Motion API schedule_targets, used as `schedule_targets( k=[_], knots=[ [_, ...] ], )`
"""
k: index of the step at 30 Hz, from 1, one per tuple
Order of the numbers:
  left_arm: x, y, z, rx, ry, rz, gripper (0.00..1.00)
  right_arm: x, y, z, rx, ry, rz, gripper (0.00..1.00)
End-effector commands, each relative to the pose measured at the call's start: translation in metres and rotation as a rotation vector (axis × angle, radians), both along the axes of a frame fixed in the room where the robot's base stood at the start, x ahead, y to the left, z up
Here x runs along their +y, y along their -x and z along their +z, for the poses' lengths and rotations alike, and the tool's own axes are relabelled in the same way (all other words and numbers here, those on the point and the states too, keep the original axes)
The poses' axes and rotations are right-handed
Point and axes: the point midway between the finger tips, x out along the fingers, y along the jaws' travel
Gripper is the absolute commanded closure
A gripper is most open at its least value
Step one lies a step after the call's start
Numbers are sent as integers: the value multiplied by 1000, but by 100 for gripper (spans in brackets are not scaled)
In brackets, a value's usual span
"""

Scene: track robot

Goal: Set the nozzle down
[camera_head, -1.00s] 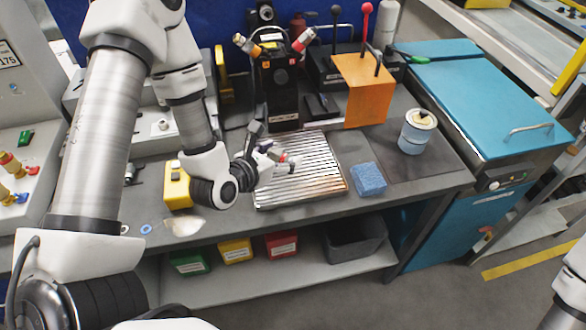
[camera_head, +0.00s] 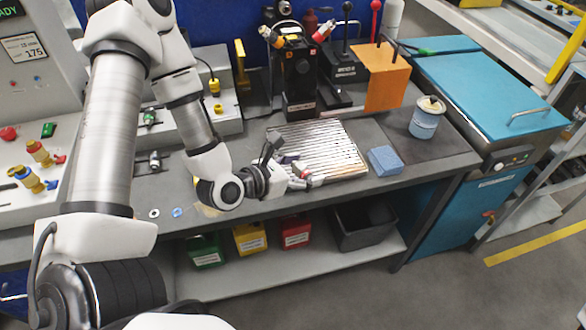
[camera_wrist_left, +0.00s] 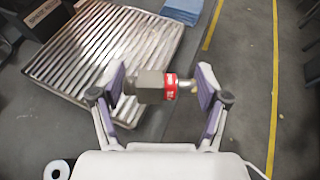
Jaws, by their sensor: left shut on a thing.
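The nozzle (camera_wrist_left: 150,86) is a grey metal piece with a red band. My left gripper (camera_wrist_left: 162,88) is shut on it, with one purple-padded finger at each end. In the head view the left gripper (camera_head: 299,174) is at the front edge of the ribbed metal tray (camera_head: 325,145), and the nozzle shows only small there. In the wrist view the nozzle overlaps the front corner of the tray (camera_wrist_left: 85,45); I cannot tell its height above the bench. My right gripper is not in view.
A blue sponge (camera_head: 385,161) lies right of the tray, and a blue-white can (camera_head: 427,118) stands beyond it. A black press (camera_head: 299,75) and an orange plate (camera_head: 388,80) stand behind. Coloured bins (camera_head: 250,238) sit on the shelf below. Dark bench right of the sponge is clear.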

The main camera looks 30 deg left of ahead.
Motion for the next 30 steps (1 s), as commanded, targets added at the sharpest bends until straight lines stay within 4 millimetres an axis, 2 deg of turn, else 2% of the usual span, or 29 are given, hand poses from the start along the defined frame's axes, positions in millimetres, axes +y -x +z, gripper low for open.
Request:
schedule_targets(
  k=[1,2,3,5,6,14,18,20,30],
  knots=[
    [4,-4,-9,-9,7,1,68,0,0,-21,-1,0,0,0],
    [7,-6,-7,-9,10,0,68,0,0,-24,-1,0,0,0],
    [16,-13,-2,-10,7,3,68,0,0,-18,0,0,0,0],
    [28,-21,-3,-9,7,3,68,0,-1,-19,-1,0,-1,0],
    [35,-27,3,-6,5,1,68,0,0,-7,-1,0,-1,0],
    [66,-51,-4,-1,3,-2,68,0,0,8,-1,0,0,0],
    [67,-51,-32,6,-1,-8,68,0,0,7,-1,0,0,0],
    [67,-51,-40,5,-1,-6,68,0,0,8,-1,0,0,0],
    [67,-52,-45,-1,3,-4,68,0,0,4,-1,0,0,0]
  ],
)
